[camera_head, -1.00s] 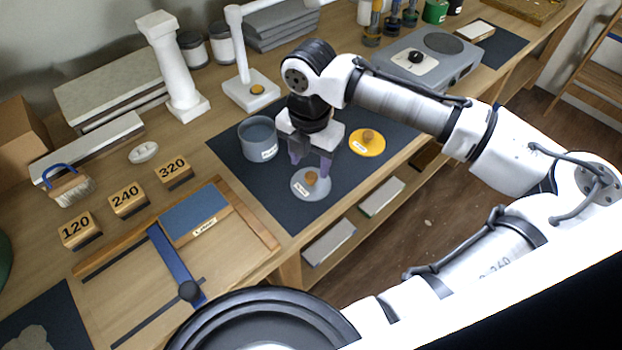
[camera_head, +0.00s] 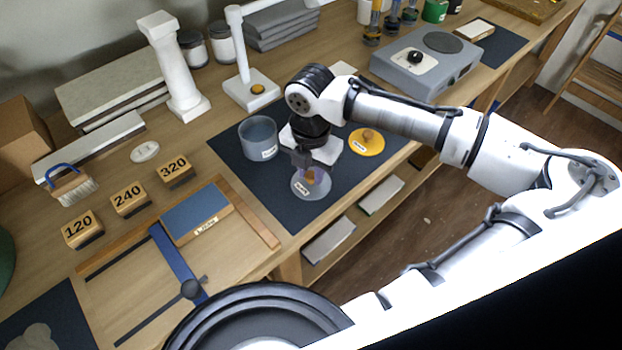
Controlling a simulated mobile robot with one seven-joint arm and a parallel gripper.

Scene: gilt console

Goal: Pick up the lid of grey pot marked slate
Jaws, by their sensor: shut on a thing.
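The grey lid (camera_head: 312,191) with a wooden knob and a small white label lies on or just above the dark mat, near its front edge. My gripper (camera_head: 310,175) points down over it and is shut on its knob, which the fingers partly hide. I cannot tell whether the lid touches the mat. The grey pot (camera_head: 258,138) stands open on the mat, behind and left of the lid, with a white label on its side. The label text is too small to read surely.
A yellow lid (camera_head: 367,142) lies to the right on the dark mat (camera_head: 285,205). A white stand (camera_head: 250,90) rises behind the pot. A grey hotplate (camera_head: 425,62) stands at the back right. Numbered wooden blocks (camera_head: 128,199) and a blue-topped board (camera_head: 195,214) are to the left.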

